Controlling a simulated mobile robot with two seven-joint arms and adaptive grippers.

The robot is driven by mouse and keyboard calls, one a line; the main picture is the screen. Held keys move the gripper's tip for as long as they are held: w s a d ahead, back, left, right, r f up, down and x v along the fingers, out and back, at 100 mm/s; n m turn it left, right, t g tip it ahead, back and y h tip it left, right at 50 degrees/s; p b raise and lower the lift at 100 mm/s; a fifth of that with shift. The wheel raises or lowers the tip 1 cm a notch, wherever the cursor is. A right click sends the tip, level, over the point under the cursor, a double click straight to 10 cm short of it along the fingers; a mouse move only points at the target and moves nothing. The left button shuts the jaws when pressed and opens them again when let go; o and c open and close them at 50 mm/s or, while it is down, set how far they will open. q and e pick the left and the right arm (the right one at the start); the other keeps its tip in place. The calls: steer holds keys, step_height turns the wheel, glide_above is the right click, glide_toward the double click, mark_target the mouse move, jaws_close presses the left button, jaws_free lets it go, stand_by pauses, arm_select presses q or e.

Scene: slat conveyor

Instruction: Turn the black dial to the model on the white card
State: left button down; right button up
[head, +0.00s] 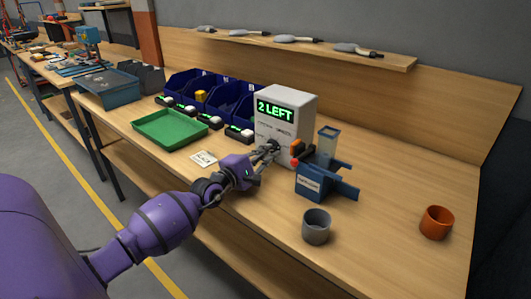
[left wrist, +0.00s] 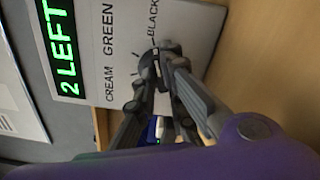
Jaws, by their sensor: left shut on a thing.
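The grey box (head: 285,122) stands on the bench with a green "2 LEFT" display. My left gripper (head: 268,150) is shut on the black dial on the box's front face. In the left wrist view the fingers (left wrist: 158,66) close around the dial and hide most of it. The printed labels CREAM, GREEN and BLACK show around the dial, with BLACK closest to the fingertips. Which label the dial points at cannot be told. The white card (head: 204,159) lies on the bench near the front edge; its print appears to read BLACK. My right gripper is not in view.
A blue device (head: 314,183) with a red knob stands right of the box. A grey cup (head: 316,226) and an orange cup (head: 437,222) stand farther right. A green tray (head: 169,130) and blue bins (head: 222,101) are to the left.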

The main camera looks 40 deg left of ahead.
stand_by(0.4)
arm_select(q)
steer(key=c, duration=1.8)
jaws_free()
steer(key=shift+s, duration=0.1)
steer(key=s, duration=0.8)
steer(key=s+a, duration=0.1)
steer(key=s, duration=0.2)
steer(key=shift+s, duration=0.4)
